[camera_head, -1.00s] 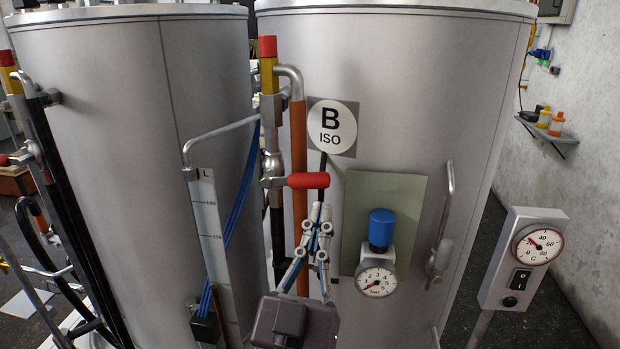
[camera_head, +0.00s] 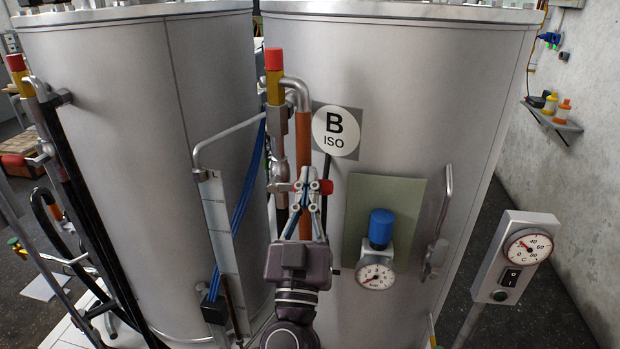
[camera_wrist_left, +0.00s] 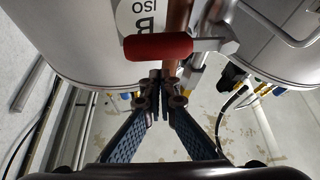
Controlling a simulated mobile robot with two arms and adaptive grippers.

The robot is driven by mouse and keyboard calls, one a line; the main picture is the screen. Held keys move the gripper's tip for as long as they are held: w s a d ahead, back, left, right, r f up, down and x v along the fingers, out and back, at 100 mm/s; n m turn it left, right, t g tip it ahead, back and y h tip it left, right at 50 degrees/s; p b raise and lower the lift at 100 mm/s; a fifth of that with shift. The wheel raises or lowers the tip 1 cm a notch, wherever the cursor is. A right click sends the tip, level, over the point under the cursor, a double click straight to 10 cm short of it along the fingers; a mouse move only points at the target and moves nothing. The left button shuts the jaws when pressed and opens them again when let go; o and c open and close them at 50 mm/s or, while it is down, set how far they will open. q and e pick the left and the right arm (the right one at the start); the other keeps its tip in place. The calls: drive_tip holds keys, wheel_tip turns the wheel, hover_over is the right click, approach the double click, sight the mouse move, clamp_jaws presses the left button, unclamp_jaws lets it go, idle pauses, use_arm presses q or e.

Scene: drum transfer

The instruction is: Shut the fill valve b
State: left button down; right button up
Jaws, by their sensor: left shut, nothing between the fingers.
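The fill valve b sits on the pipe beside the "B ISO" label (camera_head: 336,132) on the right tank. Its red handle is mostly hidden behind my left gripper in the head view; only its right end (camera_head: 326,187) shows. In the left wrist view the whole red handle (camera_wrist_left: 158,47) lies crosswise over the copper pipe (camera_wrist_left: 178,18), on a metal lever. My left gripper (camera_head: 307,182) is in front of the handle. Its fingertips (camera_wrist_left: 160,88) are together and empty, just below the handle in the wrist view; I cannot tell whether they touch it. My right gripper is not in view.
A blue-capped regulator (camera_head: 381,230) with a gauge (camera_head: 375,276) is right of my gripper. A level tube (camera_head: 218,222) stands at its left. A bent tank handle (camera_head: 447,215) and a control box (camera_head: 518,252) are further right. The left tank (camera_head: 110,150) stands close by.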

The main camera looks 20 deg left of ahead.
use_arm(q)
drive_tip(key=shift+w+f, duration=0.1)
drive_tip(key=shift+f, duration=0.65)
